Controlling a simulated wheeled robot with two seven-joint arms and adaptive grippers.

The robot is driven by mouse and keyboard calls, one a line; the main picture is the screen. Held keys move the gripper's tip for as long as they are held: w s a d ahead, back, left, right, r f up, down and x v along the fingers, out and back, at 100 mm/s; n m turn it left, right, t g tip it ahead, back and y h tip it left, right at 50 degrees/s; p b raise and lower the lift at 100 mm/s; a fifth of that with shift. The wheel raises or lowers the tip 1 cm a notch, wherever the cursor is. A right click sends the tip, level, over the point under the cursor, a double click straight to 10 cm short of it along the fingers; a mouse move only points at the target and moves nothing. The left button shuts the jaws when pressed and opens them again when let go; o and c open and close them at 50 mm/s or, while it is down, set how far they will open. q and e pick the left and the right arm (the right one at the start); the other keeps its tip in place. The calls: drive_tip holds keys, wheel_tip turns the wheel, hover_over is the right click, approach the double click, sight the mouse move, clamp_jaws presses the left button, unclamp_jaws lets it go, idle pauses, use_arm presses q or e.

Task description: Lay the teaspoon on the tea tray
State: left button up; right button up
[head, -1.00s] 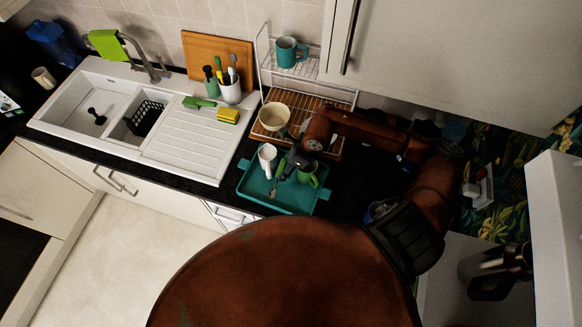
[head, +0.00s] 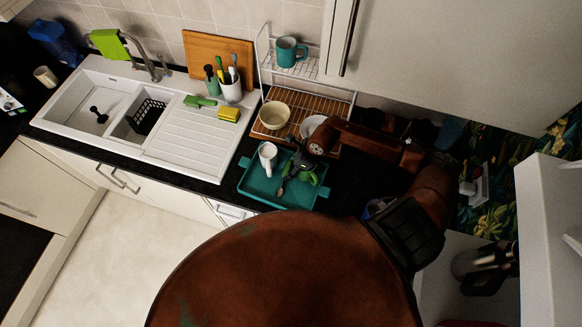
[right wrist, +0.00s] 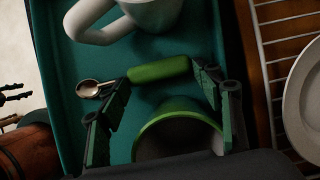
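The teaspoon (head: 280,192) shows on the teal tea tray (head: 252,190) near its front edge. In the right wrist view, the spoon's bowl (right wrist: 88,88) lies over the tray floor (right wrist: 70,135), and its handle runs toward my left-hand finger. I cannot tell whether they touch. My right gripper (head: 299,168) is low over the tray; in the wrist view (right wrist: 165,100) its fingers are spread, with a green mug (right wrist: 178,118) and its handle between them. The mug (head: 316,178) is partly hidden in the head view.
A white mug (head: 267,155) stands on the tray, left of my right gripper. Behind are a cream bowl (head: 274,115) and a white plate (head: 312,124) on the wooden rack. The sink drainer (head: 190,145) lies to the left. The wall cupboard (head: 450,60) overhangs at right.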

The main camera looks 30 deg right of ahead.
drive_tip(key=o, duration=0.4)
drive_tip(key=shift+o, duration=0.2)
drive_tip(key=shift+r, duration=0.2)
drive_tip(key=b+v, duration=0.2)
drive_tip(key=v, duration=0.9)
drive_tip(key=shift+s+r+b, duration=0.15)
drive_tip(key=shift+r+b, duration=0.2)
drive_tip(key=shift+d, duration=0.1)
